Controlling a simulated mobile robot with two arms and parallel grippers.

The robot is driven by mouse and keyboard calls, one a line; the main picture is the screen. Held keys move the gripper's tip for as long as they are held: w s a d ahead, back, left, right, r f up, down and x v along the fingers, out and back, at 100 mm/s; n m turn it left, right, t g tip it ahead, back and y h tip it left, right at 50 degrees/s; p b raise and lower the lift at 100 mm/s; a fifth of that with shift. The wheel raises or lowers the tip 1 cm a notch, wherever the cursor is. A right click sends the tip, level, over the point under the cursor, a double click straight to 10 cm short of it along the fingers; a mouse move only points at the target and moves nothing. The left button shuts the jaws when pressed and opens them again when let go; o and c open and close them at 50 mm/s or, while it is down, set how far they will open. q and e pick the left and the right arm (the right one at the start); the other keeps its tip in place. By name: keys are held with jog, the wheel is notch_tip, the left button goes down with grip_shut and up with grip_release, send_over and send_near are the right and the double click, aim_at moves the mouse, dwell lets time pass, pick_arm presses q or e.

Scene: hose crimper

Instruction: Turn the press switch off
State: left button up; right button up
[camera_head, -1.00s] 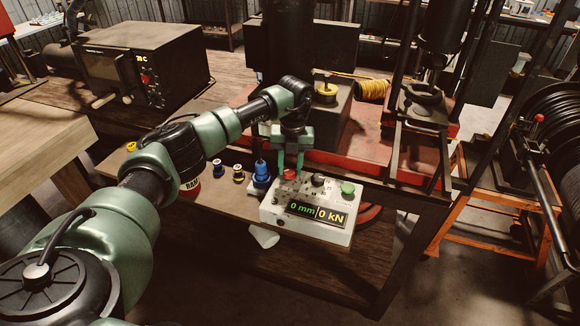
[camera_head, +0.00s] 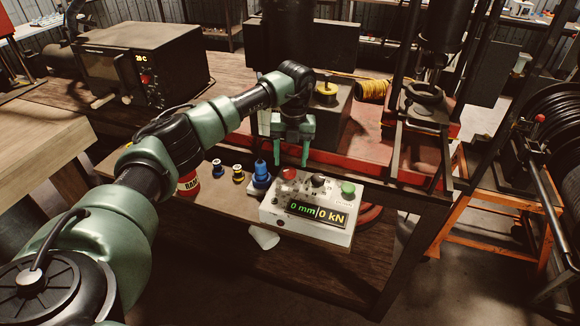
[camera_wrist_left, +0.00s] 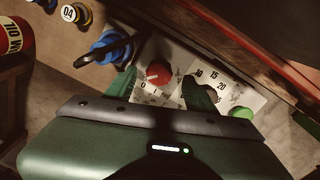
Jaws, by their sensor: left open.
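The white press control box (camera_head: 305,232) sits at the bench's front edge, its display reading 0 mm and 0 kN. On its top are a red knob (camera_head: 289,174), a black knob (camera_head: 318,180) and a green button (camera_head: 348,188). My left gripper (camera_head: 291,157) is open and empty just above the red knob. In the left wrist view the red knob (camera_wrist_left: 158,73) lies between the two spread fingers, apart from both. Its white mark seems to point to the 0 side of its 0 and 1 labels. My right gripper is out of view.
A blue fitting (camera_head: 260,175) stands close left of the box, with small spools (camera_head: 238,173) and a red can (camera_head: 188,184) farther left. The red press base (camera_head: 355,165) lies behind. A white cup-like object (camera_head: 264,237) is below the box's left side.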

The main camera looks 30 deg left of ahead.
aim_at(291, 169)
pick_arm(q)
jog(key=shift+d+r+b, duration=0.1)
jog(key=shift+r+b, duration=0.4)
jog(key=shift+r, duration=1.85)
jog(key=shift+f, duration=0.1)
